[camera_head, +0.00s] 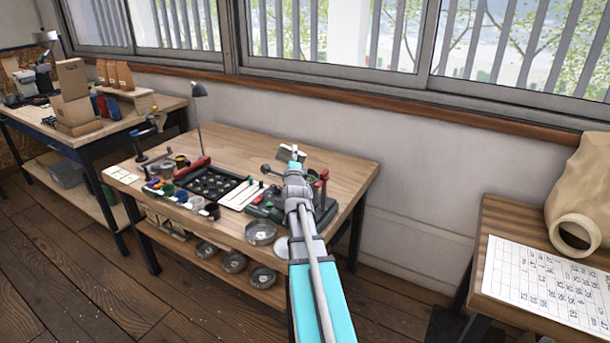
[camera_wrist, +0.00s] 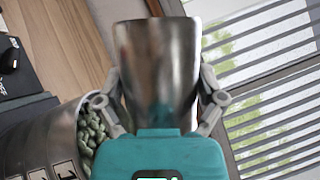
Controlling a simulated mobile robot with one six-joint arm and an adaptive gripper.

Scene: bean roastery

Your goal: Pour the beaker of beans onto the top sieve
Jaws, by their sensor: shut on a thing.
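My gripper (camera_wrist: 160,98) is shut on a shiny metal beaker (camera_wrist: 157,62), with one finger on each side of its wall. The beaker's inside is hidden in the wrist view. A round metal sieve (camera_wrist: 38,140) with dark markings on its wall stands at the lower left of the wrist view, and green beans (camera_wrist: 91,129) lie inside it. The beaker is beside and above the sieve's rim. In the head view the beaker (camera_head: 291,153) is a small grey shape at the end of my arm, over the back of the middle bench. My arm hides much of what is below it.
The middle bench (camera_head: 335,168) bears a dark tray of small cups (camera_head: 213,187), a lamp (camera_head: 198,90) and a white card (camera_head: 240,194). Metal pans (camera_head: 234,262) lie on its lower shelf. Windows are behind.

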